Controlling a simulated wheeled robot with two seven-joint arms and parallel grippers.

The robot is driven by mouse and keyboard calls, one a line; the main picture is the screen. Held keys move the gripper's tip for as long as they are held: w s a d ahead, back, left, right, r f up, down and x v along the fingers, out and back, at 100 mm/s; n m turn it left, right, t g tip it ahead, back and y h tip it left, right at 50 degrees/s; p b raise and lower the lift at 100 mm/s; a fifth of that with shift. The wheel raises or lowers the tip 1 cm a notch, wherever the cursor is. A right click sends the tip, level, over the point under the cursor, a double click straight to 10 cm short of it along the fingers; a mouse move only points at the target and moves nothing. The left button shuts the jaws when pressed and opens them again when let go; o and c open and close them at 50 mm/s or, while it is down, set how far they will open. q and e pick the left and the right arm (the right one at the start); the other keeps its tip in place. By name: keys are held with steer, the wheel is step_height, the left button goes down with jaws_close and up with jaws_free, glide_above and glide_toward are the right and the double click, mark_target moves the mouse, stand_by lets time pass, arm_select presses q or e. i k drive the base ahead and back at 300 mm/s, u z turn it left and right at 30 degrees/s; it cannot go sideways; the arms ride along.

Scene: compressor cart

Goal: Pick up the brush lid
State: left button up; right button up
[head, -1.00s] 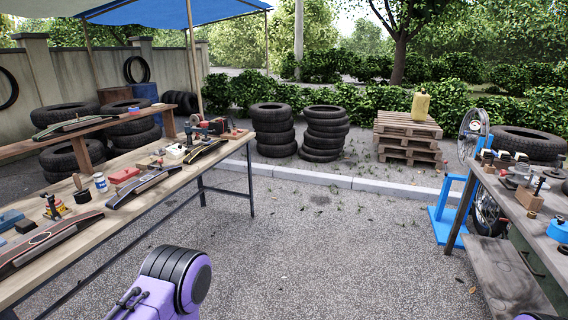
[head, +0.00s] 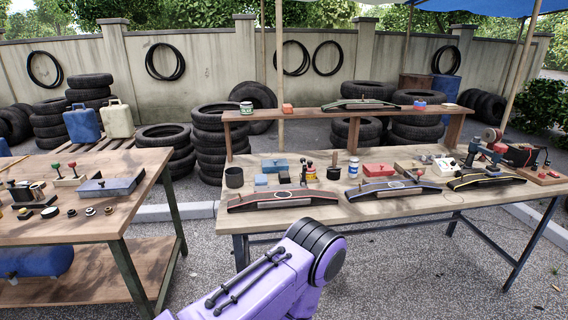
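The likeliest brush lid is a black round piece with an upright brown handle (head: 334,170) on the middle table, left of a white can with a blue label (head: 353,168). It is small here, so I cannot be sure that it is the lid. The lid-like piece and the can stand close together, behind the curved black tools. Neither of my grippers shows.
Curved black tools (head: 284,199) lie along the front of the middle table (head: 330,212). A raised wooden shelf (head: 300,115) stands behind. A black cup (head: 234,177) is at the left end. A second table (head: 60,229) stands at left, with a gap of pavement between.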

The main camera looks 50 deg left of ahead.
mark_target(310, 168)
steer(key=u, duration=1)
steer(key=i, duration=0.85)
steer(key=u, duration=0.85)
